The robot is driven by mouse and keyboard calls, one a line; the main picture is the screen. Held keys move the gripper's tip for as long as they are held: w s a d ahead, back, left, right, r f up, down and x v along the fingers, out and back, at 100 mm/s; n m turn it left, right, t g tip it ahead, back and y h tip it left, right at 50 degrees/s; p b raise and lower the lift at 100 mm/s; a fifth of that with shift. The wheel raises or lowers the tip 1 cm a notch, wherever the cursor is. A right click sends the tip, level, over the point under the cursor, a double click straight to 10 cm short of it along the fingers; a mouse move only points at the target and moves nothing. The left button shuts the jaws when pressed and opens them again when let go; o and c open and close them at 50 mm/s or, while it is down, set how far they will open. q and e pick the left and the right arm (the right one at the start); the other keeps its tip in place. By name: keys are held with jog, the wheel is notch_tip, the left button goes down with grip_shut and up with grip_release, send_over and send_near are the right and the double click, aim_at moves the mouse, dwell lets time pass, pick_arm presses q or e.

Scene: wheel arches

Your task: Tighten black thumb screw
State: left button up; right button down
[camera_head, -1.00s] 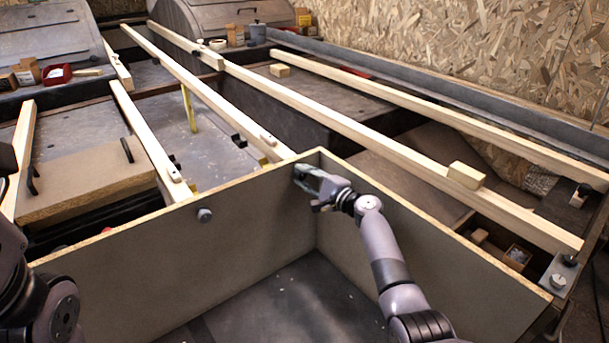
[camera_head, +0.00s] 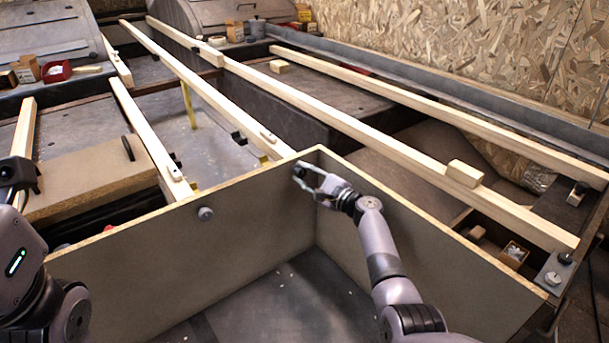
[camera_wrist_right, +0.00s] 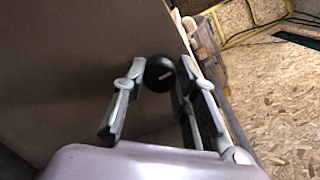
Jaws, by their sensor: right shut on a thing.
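The black thumb screw (camera_head: 299,171) sits on the inner face of the grey-brown panel, near the corner where two panels meet. In the right wrist view its round black head (camera_wrist_right: 159,73) shows between the fingertips. My right gripper (camera_head: 304,176) is at the screw and shut on it, with one finger on each side in the wrist view (camera_wrist_right: 158,84). My left arm stands at the left edge, with a dark part of my left gripper (camera_head: 14,176) at the picture's border. Its fingers are too cut off to judge.
A second, grey knob (camera_head: 205,213) sticks out of the left panel (camera_head: 150,255). Long wooden battens (camera_head: 330,117) run across the frame behind the panels. A wooden block (camera_head: 465,173) lies on one batten. The floor inside the panel corner (camera_head: 280,300) is mostly clear.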

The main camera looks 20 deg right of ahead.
jog(key=shift+s+f, duration=0.1)
jog(key=shift+f, duration=0.25)
jog(key=c, duration=1.5)
grip_release()
jog(key=shift+d, duration=0.15)
jog(key=shift+o, duration=1.3)
jog(key=shift+r, duration=0.25)
jog(key=v, duration=1.2)
